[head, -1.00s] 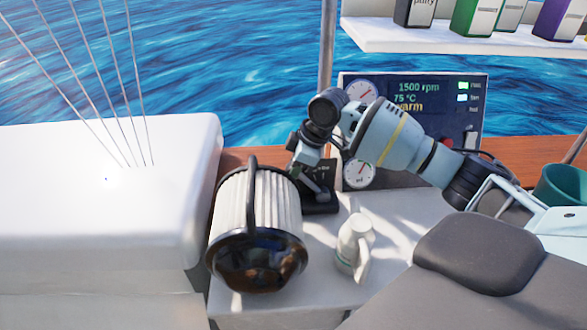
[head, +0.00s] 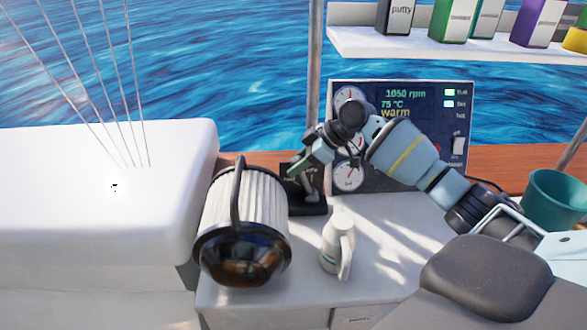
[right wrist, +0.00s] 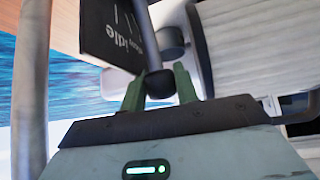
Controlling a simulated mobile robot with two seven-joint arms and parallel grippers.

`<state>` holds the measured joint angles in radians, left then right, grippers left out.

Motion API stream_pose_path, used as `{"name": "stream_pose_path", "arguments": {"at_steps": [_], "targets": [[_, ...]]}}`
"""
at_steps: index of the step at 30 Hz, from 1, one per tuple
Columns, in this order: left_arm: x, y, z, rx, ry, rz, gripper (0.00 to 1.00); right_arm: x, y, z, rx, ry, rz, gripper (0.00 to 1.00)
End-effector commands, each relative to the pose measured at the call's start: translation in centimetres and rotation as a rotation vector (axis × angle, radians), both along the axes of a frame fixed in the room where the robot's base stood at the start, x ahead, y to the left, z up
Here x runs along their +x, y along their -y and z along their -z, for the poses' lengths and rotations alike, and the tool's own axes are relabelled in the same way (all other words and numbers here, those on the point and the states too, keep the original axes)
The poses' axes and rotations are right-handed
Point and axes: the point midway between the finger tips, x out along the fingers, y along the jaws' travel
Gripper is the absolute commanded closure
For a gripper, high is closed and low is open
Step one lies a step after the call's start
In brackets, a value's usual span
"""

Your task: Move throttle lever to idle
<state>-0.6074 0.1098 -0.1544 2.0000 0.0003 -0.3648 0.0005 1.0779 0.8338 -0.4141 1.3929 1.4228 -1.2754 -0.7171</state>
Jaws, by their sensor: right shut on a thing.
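The throttle lever (right wrist: 160,84) is a dark rod with a round black knob. In the right wrist view its knob sits between the two green fingers of my right gripper (right wrist: 158,88), which is shut on it. A black plate (right wrist: 112,30) marked "idle" is beside the rod. In the head view my right gripper (head: 296,168) is at the black throttle base (head: 310,208), just behind the ribbed filter; the knob is hidden there. The instrument panel (head: 400,170) reads 1050 rpm, 75 °C and "warm". My left gripper is out of view.
A ribbed white filter (head: 252,205) with a black handle stands close in front of the throttle. A white jug (head: 337,243) stands on the counter (head: 385,245). A teal bucket (head: 553,200) is at right. A shelf (head: 400,42) with several boxes hangs above.

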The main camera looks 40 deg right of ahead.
Motion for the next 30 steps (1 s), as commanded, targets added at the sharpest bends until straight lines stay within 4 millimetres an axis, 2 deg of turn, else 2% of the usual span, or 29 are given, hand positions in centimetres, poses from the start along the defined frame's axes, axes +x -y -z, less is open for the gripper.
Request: {"name": "stream_pose_path", "arguments": {"at_steps": [10,18,30], "targets": [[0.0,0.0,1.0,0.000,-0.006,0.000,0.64,-1.7,2.4,-0.2,0.207,0.119,0.000,1.00],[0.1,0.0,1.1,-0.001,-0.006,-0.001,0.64,-2.2,3.5,-0.5,0.195,0.114,-0.001,1.00],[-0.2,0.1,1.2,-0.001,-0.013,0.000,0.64,-2.4,3.7,-0.4,0.191,0.113,-0.001,1.00]]}}
